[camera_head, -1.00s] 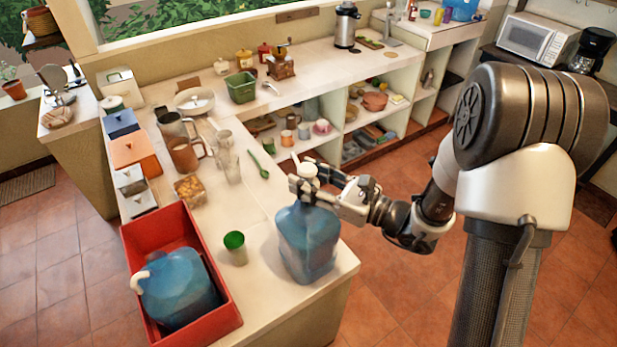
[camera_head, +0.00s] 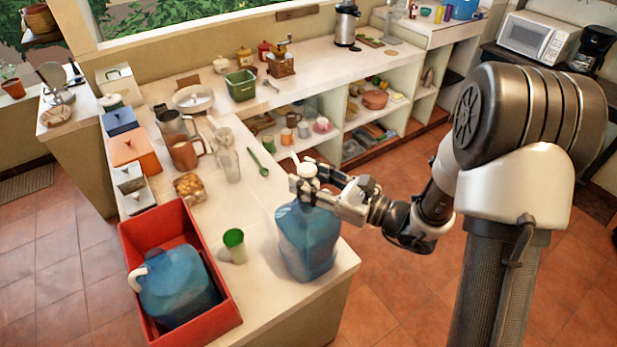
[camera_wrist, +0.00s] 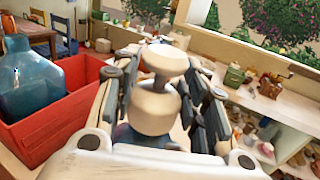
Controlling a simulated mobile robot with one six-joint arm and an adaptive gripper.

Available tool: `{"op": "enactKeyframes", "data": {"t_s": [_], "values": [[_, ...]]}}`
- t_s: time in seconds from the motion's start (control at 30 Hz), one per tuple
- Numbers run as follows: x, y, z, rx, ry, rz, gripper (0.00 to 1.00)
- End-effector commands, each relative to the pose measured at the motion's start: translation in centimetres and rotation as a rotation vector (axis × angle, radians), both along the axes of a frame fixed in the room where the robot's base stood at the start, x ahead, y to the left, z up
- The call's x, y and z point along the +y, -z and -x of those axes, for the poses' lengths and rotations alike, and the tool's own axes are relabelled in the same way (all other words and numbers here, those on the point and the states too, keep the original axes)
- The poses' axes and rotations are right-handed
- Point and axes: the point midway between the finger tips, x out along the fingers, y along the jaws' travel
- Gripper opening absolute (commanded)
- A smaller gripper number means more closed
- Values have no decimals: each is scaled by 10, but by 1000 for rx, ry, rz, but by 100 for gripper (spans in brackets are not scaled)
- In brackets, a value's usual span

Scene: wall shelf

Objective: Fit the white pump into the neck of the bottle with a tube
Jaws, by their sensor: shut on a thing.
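The white pump (camera_head: 308,171) is between the fingers of my gripper (camera_head: 312,190), which is shut on it. In the wrist view the pump (camera_wrist: 155,105) stands upright between the dark fingers of my gripper (camera_wrist: 158,100). A blue bottle (camera_head: 307,240) stands upright on the counter directly below the pump. My fingers hide the bottle's neck, so I cannot tell whether the tube is inside it. Only a bit of blue shows under the pump in the wrist view.
A red crate (camera_head: 226,300) at the left holds another blue bottle (camera_head: 178,286) with a white handle. A green cup (camera_head: 234,246) stands between crate and upright bottle. A green spoon (camera_head: 258,162) and glassware (camera_head: 227,160) lie farther back. The counter's right edge is close to the bottle.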

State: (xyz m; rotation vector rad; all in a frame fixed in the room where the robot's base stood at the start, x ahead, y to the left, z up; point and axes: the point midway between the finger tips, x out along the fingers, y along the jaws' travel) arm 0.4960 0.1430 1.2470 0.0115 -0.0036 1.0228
Motion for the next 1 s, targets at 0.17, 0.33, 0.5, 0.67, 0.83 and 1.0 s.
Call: {"op": "enactKeyframes", "data": {"t_s": [0.17,0.33,0.5,0.67,0.83,1.0], "values": [[0,0,0,-1,0,0,15],[0,0,0,-1,0,-1,15],[0,3,0,-1,0,-1,15],[0,7,0,-1,0,-1,15],[0,7,0,0,0,0,46],[0,7,0,0,0,0,57]]}}
